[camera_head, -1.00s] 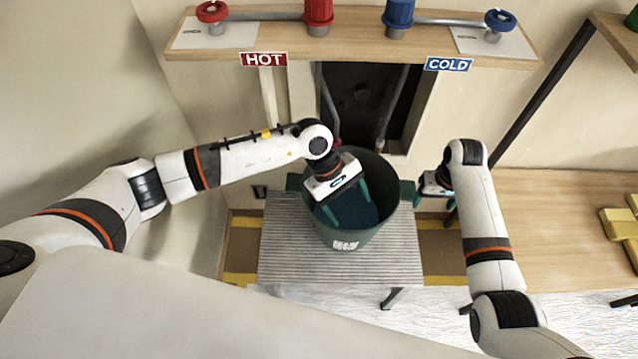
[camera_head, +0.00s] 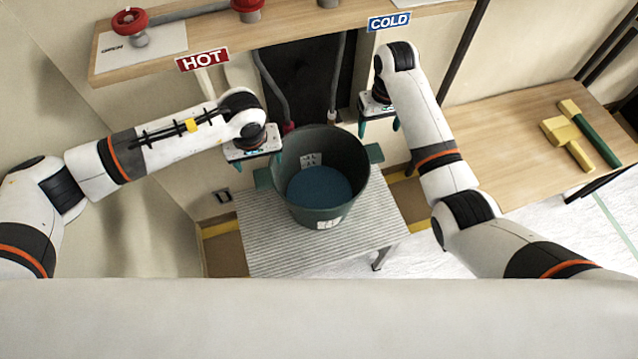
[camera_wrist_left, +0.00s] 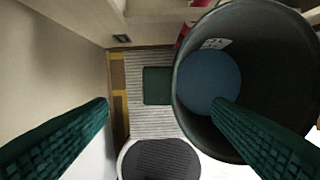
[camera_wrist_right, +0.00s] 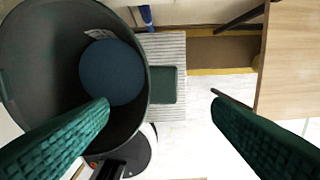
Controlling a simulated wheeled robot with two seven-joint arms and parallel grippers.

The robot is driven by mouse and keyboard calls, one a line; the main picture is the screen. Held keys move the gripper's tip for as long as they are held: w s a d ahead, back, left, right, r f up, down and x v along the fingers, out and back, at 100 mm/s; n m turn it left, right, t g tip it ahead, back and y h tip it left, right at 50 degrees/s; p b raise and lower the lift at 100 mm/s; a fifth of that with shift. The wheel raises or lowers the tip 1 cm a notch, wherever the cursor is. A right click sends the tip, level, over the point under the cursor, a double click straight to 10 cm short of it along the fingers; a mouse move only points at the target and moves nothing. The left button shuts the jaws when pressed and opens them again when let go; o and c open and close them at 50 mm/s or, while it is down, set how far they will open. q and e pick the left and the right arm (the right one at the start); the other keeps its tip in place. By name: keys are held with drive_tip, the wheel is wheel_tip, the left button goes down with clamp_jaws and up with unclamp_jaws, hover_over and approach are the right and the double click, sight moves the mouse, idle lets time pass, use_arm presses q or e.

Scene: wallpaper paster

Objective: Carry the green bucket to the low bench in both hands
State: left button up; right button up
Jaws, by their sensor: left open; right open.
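The dark green bucket (camera_head: 345,155) stands upright on a grey ribbed stand (camera_head: 265,235), with blue contents at its bottom and a side tab at left and right. My left gripper (camera_head: 258,162) is open above its left tab. In the left wrist view that tab (camera_wrist_left: 157,86) shows between the fingers, one finger overlapping the bucket's mouth. My right gripper (camera_head: 379,126) is open above the right tab (camera_head: 374,153). In the right wrist view the tab (camera_wrist_right: 163,85) lies between the fingers. The low wooden bench (camera_head: 480,140) is at the right.
Behind the bucket are hoses and a shelf (camera_head: 290,28) with HOT and COLD signs. White floor (camera_head: 450,255) is clear in front.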

sight(264, 177)
use_arm(q)
drive_tip(key=f, duration=0.3)
drive_tip(key=w+f, duration=0.1)
drive_tip(key=f, duration=0.5)
drive_tip(key=shift+w+a+f, duration=0.15)
drive_tip(key=shift+w+f, duration=0.05)
drive_tip(key=shift+f, duration=0.15)
use_arm(e)
wheel_tip(264, 177, down, 10)
drive_tip(key=shift+r, duration=0.1)
use_arm(q)
drive_tip(key=shift+c, duration=0.5)
use_arm(e)
drive_tip(key=shift+c, duration=0.5)
use_arm(q)
clamp_jaws()
use_arm(e)
clamp_jaws()
use_arm(q)
drive_tip(key=shift+w+r, duration=0.2)
use_arm(e)
drive_tip(key=shift+w+r, duration=0.15)
